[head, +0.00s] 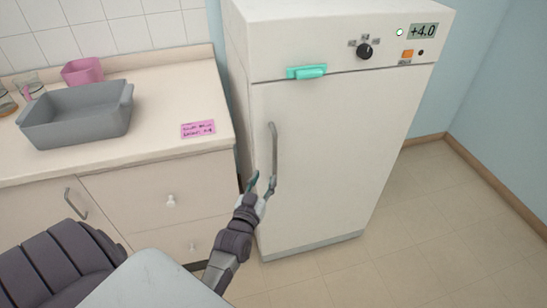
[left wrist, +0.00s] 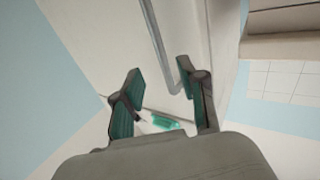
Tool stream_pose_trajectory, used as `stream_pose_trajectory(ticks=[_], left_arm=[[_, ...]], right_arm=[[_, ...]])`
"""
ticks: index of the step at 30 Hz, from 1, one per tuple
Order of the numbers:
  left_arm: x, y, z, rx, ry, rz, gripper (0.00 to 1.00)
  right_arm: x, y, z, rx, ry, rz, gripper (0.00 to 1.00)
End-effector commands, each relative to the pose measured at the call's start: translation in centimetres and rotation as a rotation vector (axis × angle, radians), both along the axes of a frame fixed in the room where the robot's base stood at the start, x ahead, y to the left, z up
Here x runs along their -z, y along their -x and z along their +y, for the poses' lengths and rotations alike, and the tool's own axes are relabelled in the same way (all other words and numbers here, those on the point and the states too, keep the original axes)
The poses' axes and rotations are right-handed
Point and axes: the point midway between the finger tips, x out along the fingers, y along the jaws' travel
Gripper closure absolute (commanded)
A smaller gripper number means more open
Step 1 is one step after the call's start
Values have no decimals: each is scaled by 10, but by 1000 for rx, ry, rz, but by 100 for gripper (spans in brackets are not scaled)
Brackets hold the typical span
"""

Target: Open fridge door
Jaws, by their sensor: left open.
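The white fridge (head: 330,160) stands right of the counter, and its door is shut. A vertical grey bar handle (head: 274,150) is on the left side of the door. My left gripper (head: 261,186) is open at the lower end of this handle. In the left wrist view, the open fingers (left wrist: 160,95) are spread apart and the handle (left wrist: 158,40) runs down toward the space between them, nearer the right finger. I cannot tell whether a finger touches it. My right gripper is not in view.
A teal clip (head: 307,72) sits at the door's top edge, below a dial (head: 364,51) and a display reading +4.0 (head: 423,31). The counter (head: 190,95) at left holds a grey tub (head: 75,120), a pink container (head: 82,71) and a pink note (head: 198,129). The floor (head: 450,220) at right is clear.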

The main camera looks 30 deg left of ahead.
Motion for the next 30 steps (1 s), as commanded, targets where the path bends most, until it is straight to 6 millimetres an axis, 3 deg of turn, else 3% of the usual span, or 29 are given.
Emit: stream_pose_trajectory(ticks=[9, 15, 28, 30], left_arm=[[0, -67, 19, 1, -1, 0, 59], [0, -92, 26, 1, -1, 1, 59], [1, -101, 28, 1, 0, 2, 59], [1, -101, 28, 1, 0, 2, 70]], right_arm=[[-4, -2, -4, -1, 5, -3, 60], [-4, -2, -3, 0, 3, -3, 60], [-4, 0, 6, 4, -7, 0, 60], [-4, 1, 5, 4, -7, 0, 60]])
